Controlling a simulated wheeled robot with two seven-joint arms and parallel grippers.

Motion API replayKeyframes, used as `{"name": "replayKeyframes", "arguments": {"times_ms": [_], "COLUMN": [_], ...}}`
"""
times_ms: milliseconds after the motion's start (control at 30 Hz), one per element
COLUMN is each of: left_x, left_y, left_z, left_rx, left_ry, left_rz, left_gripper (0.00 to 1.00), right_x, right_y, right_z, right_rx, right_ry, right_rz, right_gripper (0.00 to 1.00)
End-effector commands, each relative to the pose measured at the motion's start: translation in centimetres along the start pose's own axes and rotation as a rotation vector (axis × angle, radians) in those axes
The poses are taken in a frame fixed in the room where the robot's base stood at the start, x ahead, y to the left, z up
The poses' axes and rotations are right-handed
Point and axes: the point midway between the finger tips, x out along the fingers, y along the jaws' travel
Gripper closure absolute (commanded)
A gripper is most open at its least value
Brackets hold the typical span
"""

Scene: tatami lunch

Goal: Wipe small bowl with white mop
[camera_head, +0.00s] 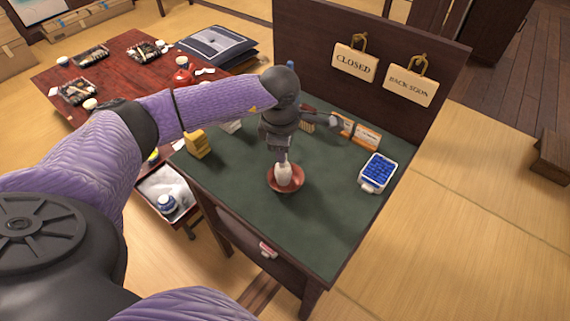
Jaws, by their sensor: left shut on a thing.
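A small reddish-brown bowl (286,187) sits on the green top of the desk (325,228), near its middle. My left gripper (283,151) is above the bowl, pointing down, and is shut on the white mop (283,174). The mop's pale head is down inside the bowl, and its upper part is hidden by the gripper. I cannot tell whether the mop head presses on the bowl's inner surface. My right gripper is not in view.
A white box of blue pieces (377,172) stands on the desk's right side. A yellow object (197,144) is at its left edge. Orange-and-white boxes (360,134) stand along the back panel, below hanging signs (355,63). The desk's front right is clear.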

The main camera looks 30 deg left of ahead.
Motion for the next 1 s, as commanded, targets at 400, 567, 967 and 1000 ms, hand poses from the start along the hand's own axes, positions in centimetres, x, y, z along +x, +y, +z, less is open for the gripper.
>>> {"name": "replayKeyframes", "arguments": {"times_ms": [400,567,967,1000], "left_x": [0.1,0.3,0.1,0.1], "left_y": [0.0,-0.2,-0.8,-0.8], "left_z": [-0.1,-0.1,0.0,0.1], "left_rx": [-0.114,0.153,1.054,1.072], "left_ry": [0.013,-0.019,-0.129,-0.132], "left_rz": [-0.001,0.000,-0.001,-0.001], "left_gripper": [1.00,1.00,1.00,1.00], "right_x": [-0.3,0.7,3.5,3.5], "right_y": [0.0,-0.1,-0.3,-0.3], "right_z": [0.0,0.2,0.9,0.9], "right_rx": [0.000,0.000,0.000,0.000], "right_ry": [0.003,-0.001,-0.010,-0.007], "right_rz": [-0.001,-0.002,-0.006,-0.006], "right_gripper": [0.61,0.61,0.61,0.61]}}
